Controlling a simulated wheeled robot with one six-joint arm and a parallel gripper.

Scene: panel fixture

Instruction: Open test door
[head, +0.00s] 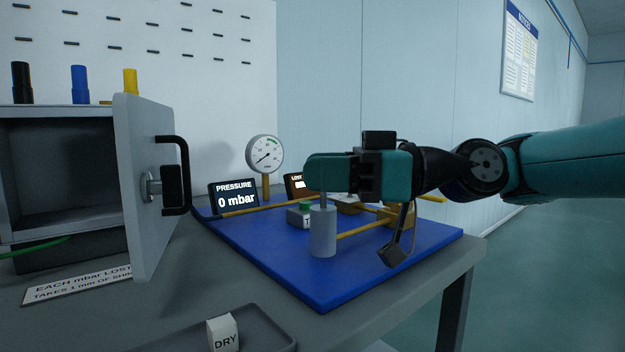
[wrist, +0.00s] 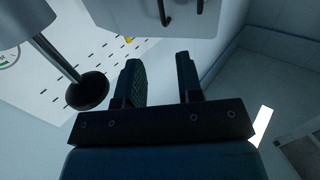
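The test door (head: 140,190) is a grey panel on the front of a dark box at the left, swung open so that the box's inside shows. Its black handle (head: 180,175) is on the side facing right, beside a round metal fitting. My gripper (head: 318,172) points left above the blue board, right of the handle and apart from it. In the wrist view my gripper (wrist: 158,72) has two separated fingers with nothing between them. A pale panel (wrist: 150,15) with a dark hooked handle (wrist: 181,14) shows beyond the fingertips, probably the door.
The blue board (head: 310,275) carries a gauge (head: 265,155), a display (head: 234,195) reading 0 mbar, yellow pipes and a grey cylinder (head: 323,235) under my gripper. A tray (head: 265,335) with a DRY block (head: 222,334) is in front. Coloured cylinders (head: 79,85) stand on the box.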

